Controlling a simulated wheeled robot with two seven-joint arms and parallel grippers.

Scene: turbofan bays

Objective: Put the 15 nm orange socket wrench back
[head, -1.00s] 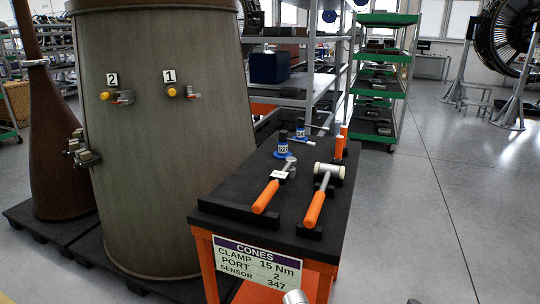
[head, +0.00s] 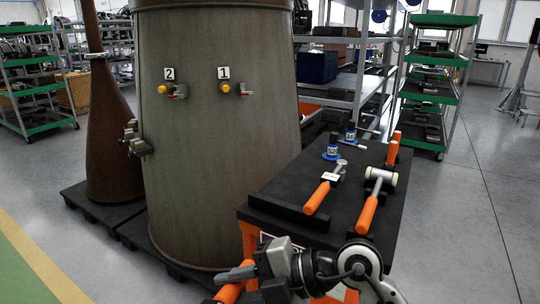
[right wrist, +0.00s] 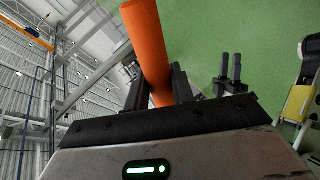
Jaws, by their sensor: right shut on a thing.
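My right gripper (head: 240,276) is in front of the tool cart, low in the head view. It is shut on an orange handle (head: 229,293), which also shows between the dark fingers in the right wrist view (right wrist: 148,45). The rest of the held tool is hidden or out of frame, so I cannot tell its head. On the black cart top (head: 285,191) lie a tagged orange-handled wrench (head: 317,198) and, to its right, an orange-handled mallet (head: 367,213) with a pale head. My left gripper does not show in the head view.
Behind these stand an upright orange handle (head: 391,152) and two blue-based items (head: 332,153). A large grey-brown cone (head: 215,130) with two numbered ports stands left of the cart; a slim brown cone (head: 113,150) is further left. Open floor lies right.

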